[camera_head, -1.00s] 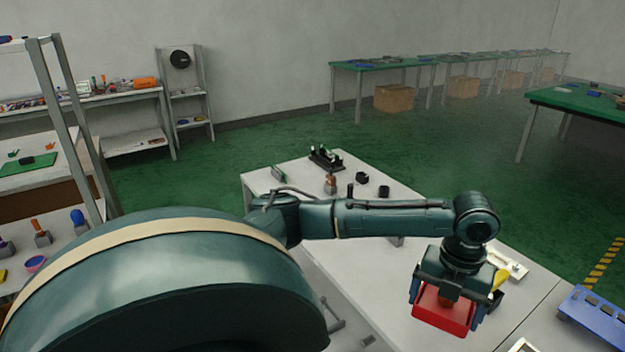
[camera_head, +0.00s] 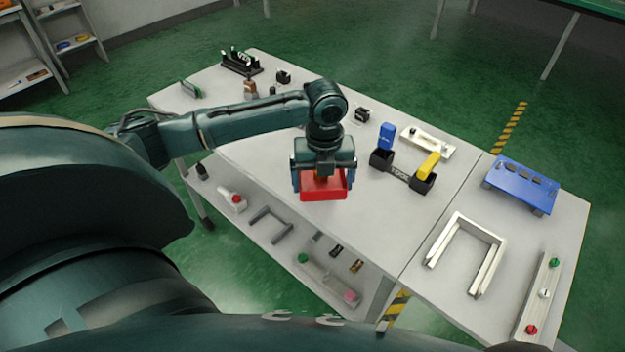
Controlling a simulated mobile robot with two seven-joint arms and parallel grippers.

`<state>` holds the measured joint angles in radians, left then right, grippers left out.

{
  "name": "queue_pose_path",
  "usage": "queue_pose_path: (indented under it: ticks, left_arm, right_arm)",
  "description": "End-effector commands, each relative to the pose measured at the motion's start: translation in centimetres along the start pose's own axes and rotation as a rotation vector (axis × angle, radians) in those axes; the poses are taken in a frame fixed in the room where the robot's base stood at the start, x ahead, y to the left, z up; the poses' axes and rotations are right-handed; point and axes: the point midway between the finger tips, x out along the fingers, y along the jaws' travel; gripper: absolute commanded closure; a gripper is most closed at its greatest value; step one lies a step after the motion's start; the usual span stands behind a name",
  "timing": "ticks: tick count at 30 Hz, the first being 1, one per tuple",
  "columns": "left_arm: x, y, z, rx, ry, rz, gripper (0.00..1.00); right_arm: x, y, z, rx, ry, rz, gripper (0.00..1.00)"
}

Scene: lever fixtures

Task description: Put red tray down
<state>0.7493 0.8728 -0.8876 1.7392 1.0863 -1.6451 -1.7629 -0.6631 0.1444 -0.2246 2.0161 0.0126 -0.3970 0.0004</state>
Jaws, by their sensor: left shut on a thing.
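The red tray (camera_head: 323,191) is a small open box under my left gripper (camera_head: 323,178). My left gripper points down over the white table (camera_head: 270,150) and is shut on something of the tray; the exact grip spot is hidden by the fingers. The tray looks level, near the table's front edge. I cannot tell whether its bottom touches the tabletop. My right gripper does not show.
Farther right are a white U-shaped bracket (camera_head: 468,250), a blue rack (camera_head: 520,184) and a lever panel (camera_head: 541,296). A lower shelf (camera_head: 285,245) holds small parts.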

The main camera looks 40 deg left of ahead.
Motion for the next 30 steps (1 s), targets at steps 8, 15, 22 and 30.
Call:
queue_pose_path:
  ticks: [8,15,22,30]
  left_arm:
    - [3.0,0.0,0.0,0.0,-0.001,0.001,0.34]
    - [6.1,0.0,0.0,0.001,0.0,0.002,0.34]
    - [6.3,0.0,0.0,0.001,-0.003,0.0,0.34]
    - [6.6,0.0,0.0,0.001,-0.002,0.0,0.0]
  right_arm:
    - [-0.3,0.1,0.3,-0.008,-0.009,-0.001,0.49]
    - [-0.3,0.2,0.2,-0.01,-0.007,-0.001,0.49]
    - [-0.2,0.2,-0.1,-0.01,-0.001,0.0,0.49]
    - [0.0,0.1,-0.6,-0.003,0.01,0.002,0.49]
